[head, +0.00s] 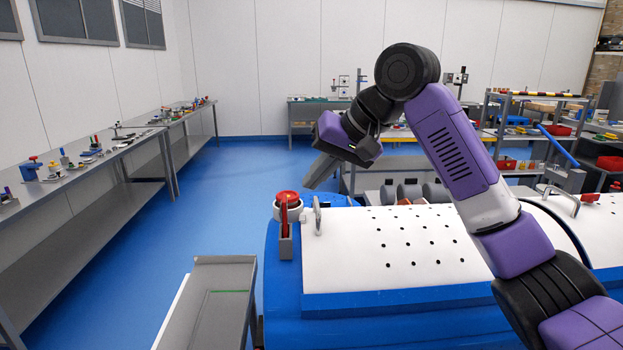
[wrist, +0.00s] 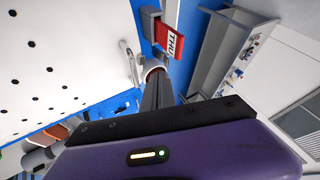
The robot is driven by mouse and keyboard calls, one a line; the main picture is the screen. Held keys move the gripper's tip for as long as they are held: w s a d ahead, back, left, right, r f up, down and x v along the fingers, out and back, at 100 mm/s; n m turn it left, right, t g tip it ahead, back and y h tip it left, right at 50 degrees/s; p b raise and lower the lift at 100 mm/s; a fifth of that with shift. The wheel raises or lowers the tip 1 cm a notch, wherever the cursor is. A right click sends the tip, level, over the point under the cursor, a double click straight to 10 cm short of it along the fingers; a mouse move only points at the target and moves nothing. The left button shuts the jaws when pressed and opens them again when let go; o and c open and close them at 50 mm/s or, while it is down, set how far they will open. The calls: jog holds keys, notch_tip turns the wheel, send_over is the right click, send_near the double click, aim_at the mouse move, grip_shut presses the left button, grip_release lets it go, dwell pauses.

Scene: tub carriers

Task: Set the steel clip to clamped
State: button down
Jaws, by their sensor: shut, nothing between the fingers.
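A bent steel bar (head: 317,216) stands upright at the left end of a white perforated top; I take it for the steel clip, but cannot tell its setting. It also shows in the wrist view (wrist: 129,62), left of my fingers. My gripper (head: 313,184) is shut and empty, pointing down and left above the round red-topped knob (head: 287,198). My gripper appears apart from the steel bar.
A red tag (wrist: 169,39) lettered "THU" sits in a grey holder (head: 285,247) beside the knob. The white top (head: 380,280) lies on a blue body. A grey tray (head: 222,265) stands to the left. Blue floor is open behind; benches line the left wall.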

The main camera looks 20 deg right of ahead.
jog(key=p+x, duration=0.1)
jog(key=x, duration=0.6)
jog(key=shift+w+a+f, duration=0.15)
jog(key=shift+w+f, duration=0.05)
jog(key=shift+f, duration=0.15)
jog(key=shift+w+a+r+p, duration=0.1)
jog(key=shift+a+r+p, duration=0.25)
jog(key=shift+p, duration=0.55)
jog(key=shift+f, duration=0.15)
